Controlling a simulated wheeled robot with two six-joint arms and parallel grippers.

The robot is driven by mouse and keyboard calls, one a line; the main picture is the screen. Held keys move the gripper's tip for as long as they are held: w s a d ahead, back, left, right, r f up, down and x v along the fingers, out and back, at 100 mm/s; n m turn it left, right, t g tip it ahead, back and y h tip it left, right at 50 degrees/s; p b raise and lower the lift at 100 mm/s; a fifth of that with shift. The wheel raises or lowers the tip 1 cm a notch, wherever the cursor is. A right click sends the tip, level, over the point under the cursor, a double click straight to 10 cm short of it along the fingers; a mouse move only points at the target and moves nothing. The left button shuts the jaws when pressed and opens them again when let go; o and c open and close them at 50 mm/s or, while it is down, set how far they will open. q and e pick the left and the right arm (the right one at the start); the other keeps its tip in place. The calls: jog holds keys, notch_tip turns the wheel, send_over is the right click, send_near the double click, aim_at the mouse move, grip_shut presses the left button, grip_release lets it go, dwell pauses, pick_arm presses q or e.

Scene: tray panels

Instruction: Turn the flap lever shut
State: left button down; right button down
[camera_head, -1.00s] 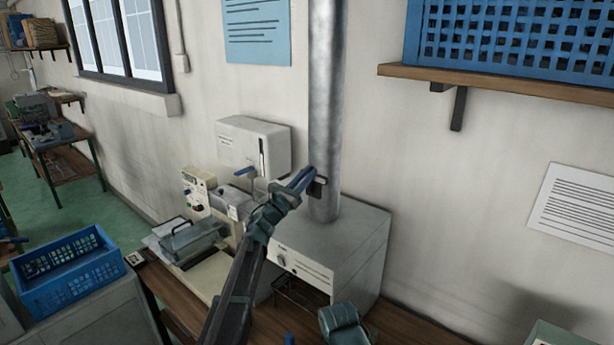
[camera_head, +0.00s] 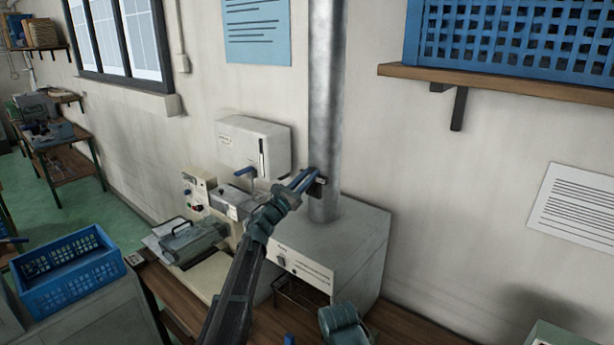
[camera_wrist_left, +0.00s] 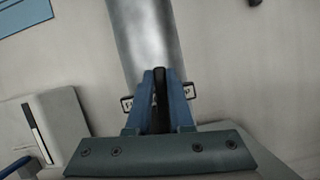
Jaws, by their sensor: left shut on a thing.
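The flap lever (camera_wrist_left: 161,95) is a dark, narrow bar on the round grey metal duct (camera_head: 325,90). In the left wrist view it lies between the two blue fingers, roughly in line with the duct, with a small label plate on each side. My left gripper (camera_head: 303,181) is shut on the lever at the duct's lower part. The fingers hide much of the lever in the head view. My right gripper is only partly in view at the bottom edge, where a blue tip (camera_head: 289,339) shows; its jaws cannot be made out.
A white box (camera_head: 362,245) stands under the duct on the wooden bench. A shelf (camera_head: 500,84) with a blue crate is at upper right.

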pick_arm(q)
jog(key=shift+s+d+f+m+g+h, duration=0.15)
jog(key=shift+m+g+h, duration=0.15)
jog(key=shift+m, duration=0.25)
jog(key=shift+s+d+r+m+g+h, duration=0.15)
jog(key=shift+m+g+h, duration=0.15)
jog(key=shift+m, duration=0.25)
jog(key=shift+f, duration=0.1)
jog(key=c, duration=0.8)
grip_release()
jog(key=b+v, duration=0.5)
jog(key=v, duration=0.8)
jog(key=shift+s+a+f, duration=0.2)
jog(key=shift+s, duration=0.1)
jog(key=shift+c, duration=0.3)
